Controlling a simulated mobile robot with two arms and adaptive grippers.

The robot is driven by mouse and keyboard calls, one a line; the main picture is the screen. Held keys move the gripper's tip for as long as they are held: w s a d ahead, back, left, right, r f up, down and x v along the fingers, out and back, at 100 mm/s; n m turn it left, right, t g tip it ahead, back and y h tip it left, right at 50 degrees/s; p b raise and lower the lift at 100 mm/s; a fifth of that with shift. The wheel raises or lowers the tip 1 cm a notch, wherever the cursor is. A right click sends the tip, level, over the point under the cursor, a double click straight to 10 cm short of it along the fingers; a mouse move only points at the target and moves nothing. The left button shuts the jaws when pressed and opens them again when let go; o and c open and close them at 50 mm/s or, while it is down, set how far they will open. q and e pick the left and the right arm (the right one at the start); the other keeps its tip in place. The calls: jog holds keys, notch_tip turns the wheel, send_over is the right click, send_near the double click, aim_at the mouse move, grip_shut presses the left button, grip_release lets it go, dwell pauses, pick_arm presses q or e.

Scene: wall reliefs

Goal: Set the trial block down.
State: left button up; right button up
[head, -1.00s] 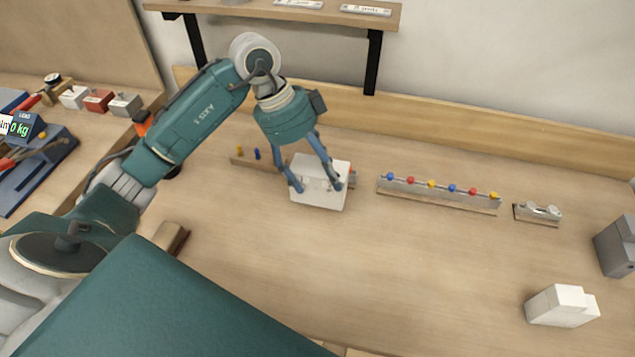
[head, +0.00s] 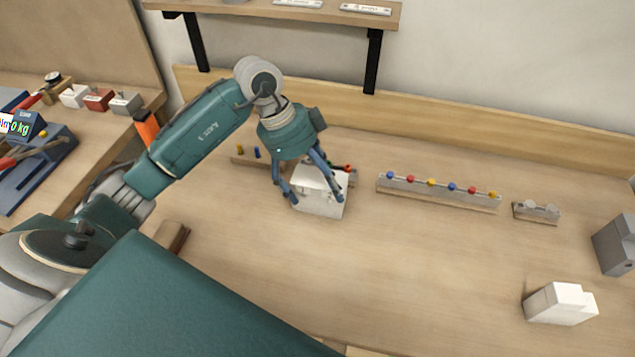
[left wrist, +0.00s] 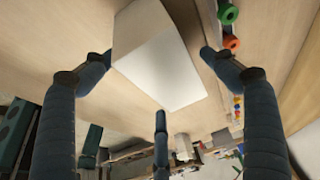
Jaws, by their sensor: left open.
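The white block (head: 322,203), which I take as the trial block, appears to rest on the wooden bench (head: 400,270) near the middle of the head view. My left gripper (head: 314,188) is just above it, with its blue fingers spread around its upper part. In the left wrist view the block (left wrist: 165,70) sits between the open fingers of the gripper (left wrist: 157,72), and gaps show at its sides. The fingers partly hide the block in the head view. My right gripper is in neither view.
A rail with coloured beads (head: 440,194) lies right of the block, with a small level-like item (head: 536,211) beyond it. A second white block (head: 560,304) stands at the lower right, near a grey block (head: 616,244). The bench front is clear.

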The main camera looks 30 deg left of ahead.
pick_arm(q)
jog(key=b+v, duration=0.1)
jog(key=v, duration=1.1)
jog(key=shift+r+b, duration=0.15)
jog(key=shift+b, duration=0.15)
